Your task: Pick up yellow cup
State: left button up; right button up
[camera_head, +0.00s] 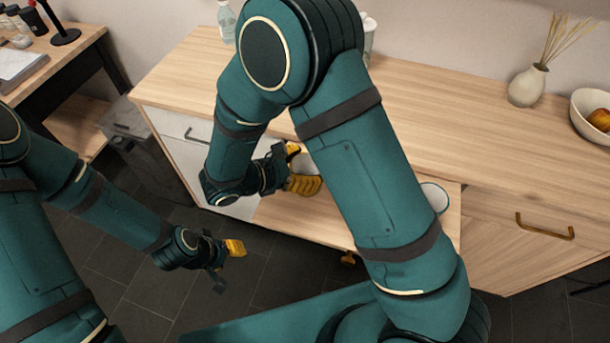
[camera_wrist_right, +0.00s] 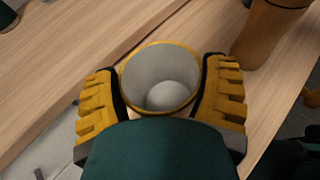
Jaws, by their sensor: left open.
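The yellow cup (camera_wrist_right: 160,75) has a yellow rim and a pale grey inside. In the right wrist view it sits upright between the two yellow-padded fingers of my right gripper (camera_wrist_right: 161,100), which appear to touch it on both sides. Its lower part is hidden by the gripper. In the head view my right gripper (camera_head: 298,168) is at the light wood surface, with a pale part of the cup (camera_head: 308,164) showing between its fingers. My left gripper (camera_head: 226,264) is open and empty, low over the dark floor at the left.
A brown bottle-like container (camera_wrist_right: 268,30) stands close right of the cup. Another pale cup (camera_head: 435,197) is right of my right arm. A vase with reeds (camera_head: 528,86) and a white bowl (camera_head: 592,112) stand on the counter. A brass drawer handle (camera_head: 545,228) sticks out at right.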

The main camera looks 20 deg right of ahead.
notch_tip(320, 180, up, 10)
jog(key=p, duration=0.2)
jog(key=shift+p, duration=0.4)
dwell(0.9)
